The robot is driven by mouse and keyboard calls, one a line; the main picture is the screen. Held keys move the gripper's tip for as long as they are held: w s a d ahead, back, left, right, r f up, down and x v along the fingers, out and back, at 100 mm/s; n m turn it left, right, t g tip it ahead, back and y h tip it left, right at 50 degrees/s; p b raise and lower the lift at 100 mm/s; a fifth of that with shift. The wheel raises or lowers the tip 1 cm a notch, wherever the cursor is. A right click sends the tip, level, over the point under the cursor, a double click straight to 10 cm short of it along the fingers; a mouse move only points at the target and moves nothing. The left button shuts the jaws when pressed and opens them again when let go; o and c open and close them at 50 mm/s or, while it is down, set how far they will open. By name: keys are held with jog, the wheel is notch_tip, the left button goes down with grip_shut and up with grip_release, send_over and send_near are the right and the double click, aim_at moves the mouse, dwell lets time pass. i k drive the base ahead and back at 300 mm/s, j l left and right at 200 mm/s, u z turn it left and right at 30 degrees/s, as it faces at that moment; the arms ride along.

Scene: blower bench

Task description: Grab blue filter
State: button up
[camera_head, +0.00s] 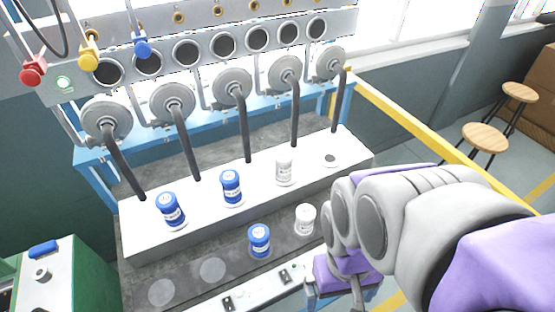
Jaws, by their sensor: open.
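Three blue filters show in the head view, each a blue and white canister. One blue filter (171,211) stands upright at the left of the white shelf, and a second blue filter (231,188) stands on the shelf to its right. A third blue filter (259,240) stands on the lower grey ledge in front. My gripper (357,292) is open, at the end of my grey and purple arm near the bottom, to the right of the blue filters and apart from them. Its fingers are only partly visible.
A white filter (285,170) stands on the white shelf (145,247), and another white filter (305,219) stands on the ledge. A green cabinet (93,280) is at the lower left. Two stools (485,137) stand at right.

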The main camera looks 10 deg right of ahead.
aim_at(166, 202)
jog(key=u, duration=1.75)
